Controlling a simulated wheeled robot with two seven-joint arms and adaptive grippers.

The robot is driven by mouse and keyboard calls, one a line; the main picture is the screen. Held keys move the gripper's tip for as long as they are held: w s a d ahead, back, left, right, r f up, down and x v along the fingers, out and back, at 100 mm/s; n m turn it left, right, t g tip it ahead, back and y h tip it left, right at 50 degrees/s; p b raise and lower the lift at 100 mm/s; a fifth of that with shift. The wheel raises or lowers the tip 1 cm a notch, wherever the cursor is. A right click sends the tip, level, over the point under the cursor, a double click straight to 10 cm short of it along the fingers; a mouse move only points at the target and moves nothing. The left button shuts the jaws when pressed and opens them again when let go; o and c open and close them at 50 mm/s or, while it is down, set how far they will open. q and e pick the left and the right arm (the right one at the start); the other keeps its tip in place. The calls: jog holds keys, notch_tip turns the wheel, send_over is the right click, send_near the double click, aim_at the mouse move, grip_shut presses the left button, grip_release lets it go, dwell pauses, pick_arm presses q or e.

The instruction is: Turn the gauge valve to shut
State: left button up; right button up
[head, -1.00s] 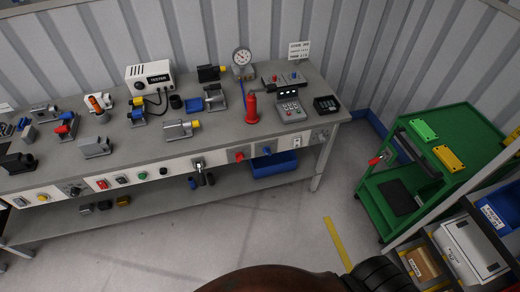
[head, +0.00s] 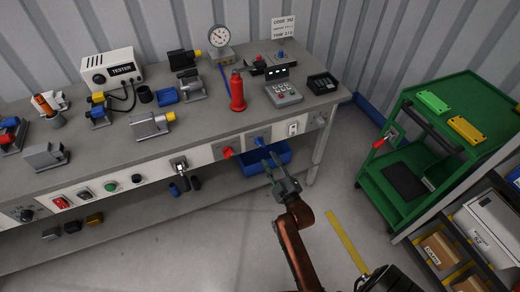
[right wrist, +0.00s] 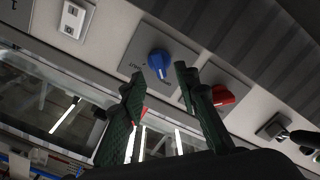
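A blue knob (head: 260,141) sits on the front panel of the bench, with a red knob (head: 228,152) to its left. In the right wrist view the blue knob (right wrist: 158,62) lies beyond the gap between my fingertips, and the red knob (right wrist: 222,97) is partly behind a finger. A round dial gauge (head: 219,37) stands at the back of the bench. My right gripper (head: 274,160) is open and empty, pointing at the panel just below the blue knob, apparently not touching it. My left gripper is out of view.
A blue bin (head: 265,160) sits below the panel, behind my right gripper. A red cylinder (head: 237,93) and a keypad unit (head: 284,93) stand on the bench above.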

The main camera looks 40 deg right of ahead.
aim_at(263, 147)
jog(key=b+x, duration=0.2)
jog(key=x, duration=0.4)
jog(key=shift+w+d, duration=0.15)
jog(key=shift+w, duration=0.05)
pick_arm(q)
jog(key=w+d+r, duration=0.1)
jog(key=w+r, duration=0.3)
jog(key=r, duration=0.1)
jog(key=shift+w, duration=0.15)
pick_arm(e)
jog(key=shift+w+d+r, duration=0.15)
jog(key=shift+w, duration=0.45)
grip_shut()
